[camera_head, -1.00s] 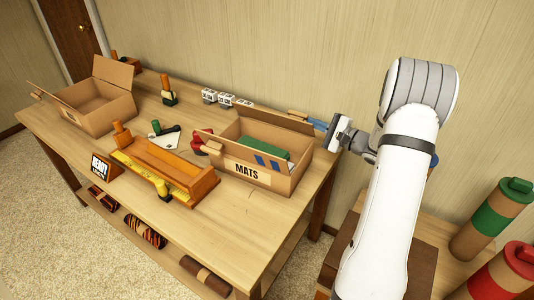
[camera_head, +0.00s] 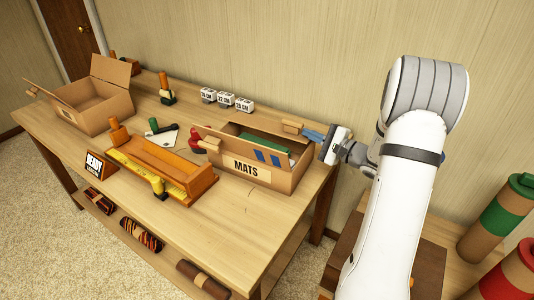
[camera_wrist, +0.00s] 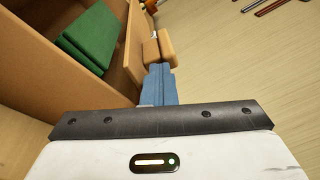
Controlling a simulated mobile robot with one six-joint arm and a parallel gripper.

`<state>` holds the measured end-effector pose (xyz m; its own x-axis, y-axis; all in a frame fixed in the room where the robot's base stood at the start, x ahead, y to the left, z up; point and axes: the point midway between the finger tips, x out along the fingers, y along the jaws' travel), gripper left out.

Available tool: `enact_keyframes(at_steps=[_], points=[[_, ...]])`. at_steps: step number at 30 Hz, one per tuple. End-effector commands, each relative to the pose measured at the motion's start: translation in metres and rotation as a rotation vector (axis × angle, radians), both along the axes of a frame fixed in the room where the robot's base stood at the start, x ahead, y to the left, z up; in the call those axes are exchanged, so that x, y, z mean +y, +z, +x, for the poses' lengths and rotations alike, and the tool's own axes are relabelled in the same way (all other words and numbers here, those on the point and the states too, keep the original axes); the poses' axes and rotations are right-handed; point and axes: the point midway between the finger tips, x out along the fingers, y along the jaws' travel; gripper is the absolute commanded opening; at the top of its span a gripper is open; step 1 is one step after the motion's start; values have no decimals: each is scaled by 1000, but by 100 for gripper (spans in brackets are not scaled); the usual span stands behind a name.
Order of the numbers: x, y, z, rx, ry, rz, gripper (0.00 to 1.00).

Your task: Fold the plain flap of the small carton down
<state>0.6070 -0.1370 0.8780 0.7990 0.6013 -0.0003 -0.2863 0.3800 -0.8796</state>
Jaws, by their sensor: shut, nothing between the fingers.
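The small carton labelled MATS (camera_head: 284,184) stands open at the right of the table, with green mats (camera_head: 262,143) inside. The green also shows at the left in the wrist view (camera_wrist: 88,38). A plain brown rear flap (camera_head: 252,127) runs along the carton's wall side. Two blue stripes show near the front right of the opening. A flap at the left end points outward. My gripper (camera_head: 292,127) is shut and empty, with its tan tips at the rear right of the carton. In the wrist view the tips (camera_wrist: 159,46) lie close beside a brown panel; contact is unclear.
A second open carton (camera_head: 105,113) stands at the far left. A yellow-orange wooden jig (camera_head: 165,170) and a READY sign (camera_head: 95,164) lie left of the MATS carton. White number blocks (camera_head: 226,99) stand along the back. The table's front right is clear.

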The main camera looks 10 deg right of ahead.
Motion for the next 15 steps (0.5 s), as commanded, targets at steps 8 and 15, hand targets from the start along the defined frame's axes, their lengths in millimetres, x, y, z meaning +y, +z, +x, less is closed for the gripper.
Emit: enact_keyframes(at_steps=[8,15], points=[[0,-1,0,0,1,0,0],[4,-16,-4,0,1,0,0]])
